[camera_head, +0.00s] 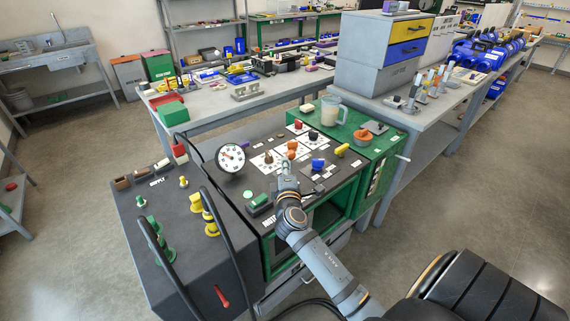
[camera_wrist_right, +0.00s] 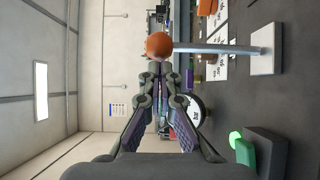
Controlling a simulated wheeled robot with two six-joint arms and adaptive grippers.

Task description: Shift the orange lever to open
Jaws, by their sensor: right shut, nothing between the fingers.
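The orange lever shows in the right wrist view as an orange ball knob (camera_wrist_right: 158,45) on a thin metal rod, which runs to a pale plate (camera_wrist_right: 262,49) on the dark panel. My right gripper (camera_wrist_right: 160,74) is shut and empty, with its fingertips close to the knob; I cannot tell whether they touch it. In the head view my right gripper (camera_head: 285,172) is over the dark panel top, just in front of the orange knobs (camera_head: 292,145). The lever's rod is hard to make out there. My left gripper is not in view.
A round white gauge (camera_head: 231,158) stands left of my right gripper. A green button box (camera_head: 258,202) is in front of the gauge. A blue knob (camera_head: 318,164), a yellow handle (camera_head: 342,149) and a clear jug (camera_head: 331,111) are to the right. Black hoses arch over the left cabinet.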

